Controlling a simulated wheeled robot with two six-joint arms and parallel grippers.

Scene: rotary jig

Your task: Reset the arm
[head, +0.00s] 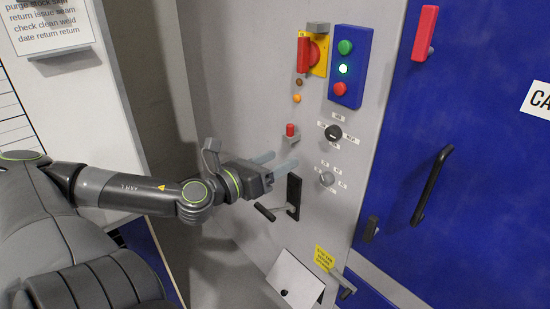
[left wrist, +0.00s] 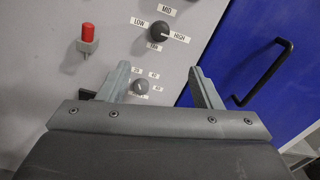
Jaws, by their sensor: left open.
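My left arm (head: 130,187) reaches in from the left in the head view, toward the grey control panel (head: 320,205). My left gripper (head: 276,163) is open with nothing between its fingers. It is in front of the panel, near the red-capped switch (head: 290,131) and the lever in a black slot (head: 292,197). In the left wrist view the open fingers (left wrist: 160,72) frame the small silver knob (left wrist: 140,87). The black selector knob (left wrist: 159,32) is above them, its mark toward HIGH. I cannot tell whether the fingers touch the panel. My right gripper is not in view.
A red rotary switch (head: 313,53) on a yellow plate and a blue button box (head: 348,66) are higher on the panel. A blue door with a black handle (head: 432,186) is at right. A white sloped plate (head: 294,280) sticks out below.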

